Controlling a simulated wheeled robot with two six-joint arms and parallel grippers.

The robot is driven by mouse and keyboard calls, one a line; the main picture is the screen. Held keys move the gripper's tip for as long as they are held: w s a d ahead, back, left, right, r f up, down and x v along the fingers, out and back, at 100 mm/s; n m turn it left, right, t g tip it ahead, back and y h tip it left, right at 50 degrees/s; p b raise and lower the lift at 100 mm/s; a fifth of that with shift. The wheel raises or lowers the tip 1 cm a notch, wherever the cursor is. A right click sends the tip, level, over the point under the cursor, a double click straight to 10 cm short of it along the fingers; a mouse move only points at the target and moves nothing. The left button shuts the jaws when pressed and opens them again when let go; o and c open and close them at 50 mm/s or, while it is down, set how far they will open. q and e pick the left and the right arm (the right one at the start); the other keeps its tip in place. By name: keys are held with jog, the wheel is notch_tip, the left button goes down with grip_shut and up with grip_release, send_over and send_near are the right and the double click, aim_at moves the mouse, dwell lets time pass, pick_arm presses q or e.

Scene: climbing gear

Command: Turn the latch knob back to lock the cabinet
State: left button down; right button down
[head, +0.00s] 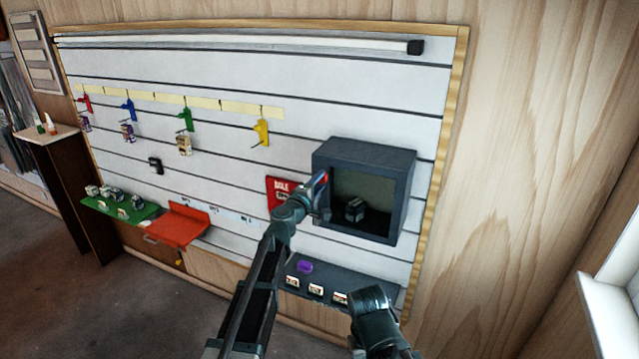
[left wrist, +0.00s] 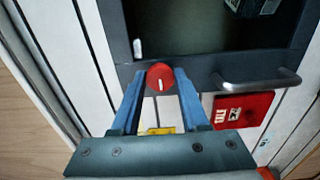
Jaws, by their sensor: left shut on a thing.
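The dark grey cabinet (head: 408,190) hangs at the right of the slatted wall, its front looking shut, with a dark object (head: 355,209) behind it. In the left wrist view the cabinet frame (left wrist: 190,68) carries a round red latch knob (left wrist: 160,76) with a white line, upright in that picture. A white mark (left wrist: 138,48) and a bar handle (left wrist: 258,80) are also on the frame. My left gripper (head: 321,186) is at the cabinet's left side. Its blue fingers (left wrist: 160,82) are shut on the knob, one on each side.
A red sign (head: 279,190) hangs just left of the cabinet, close to my left gripper. A dark shelf (head: 318,277) with a purple item (head: 305,267) is below. Red (head: 182,226) and green (head: 120,209) shelves stand farther left. Plain wood wall lies to the right.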

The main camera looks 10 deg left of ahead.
dwell(0.4)
pick_arm(q)
jog(key=shift+c, duration=2.1)
grip_release()
jog(key=v, duration=1.4)
